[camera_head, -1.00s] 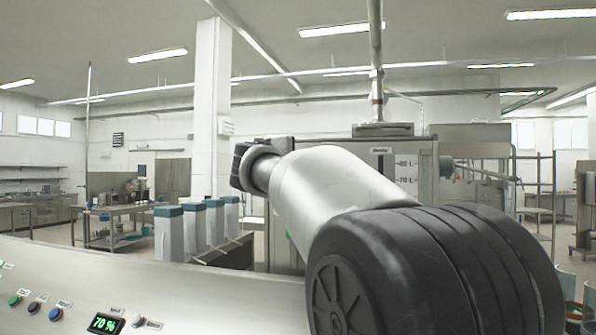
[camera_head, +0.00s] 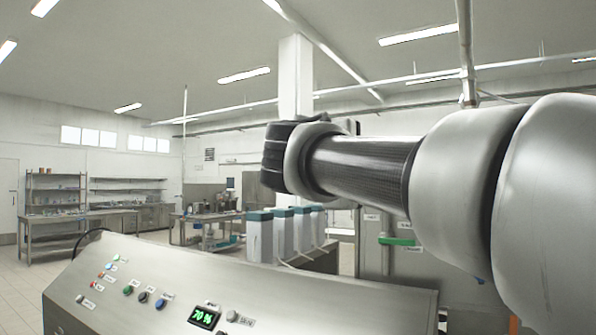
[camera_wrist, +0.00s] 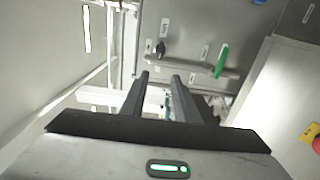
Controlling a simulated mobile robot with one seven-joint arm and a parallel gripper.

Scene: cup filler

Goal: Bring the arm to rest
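My arm (camera_head: 365,165) reaches across the head view from the right edge to a dark wrist joint (camera_head: 285,158) left of the middle. The gripper cannot be made out in that view. In the wrist view my gripper (camera_wrist: 160,76) shows two dark fingers with a clear gap between them. Nothing is held between the fingers. The fingers point toward a grey panel with a green handle (camera_wrist: 221,62) and a black knob (camera_wrist: 160,49); they appear apart from it.
A sloping steel control panel (camera_head: 250,295) with buttons and a green 70 % display (camera_head: 204,317) lies below the arm. Several white bins with teal lids (camera_head: 259,237) stand behind it. A red button on yellow (camera_wrist: 315,143) is at the wrist view's right edge. Open floor lies far left.

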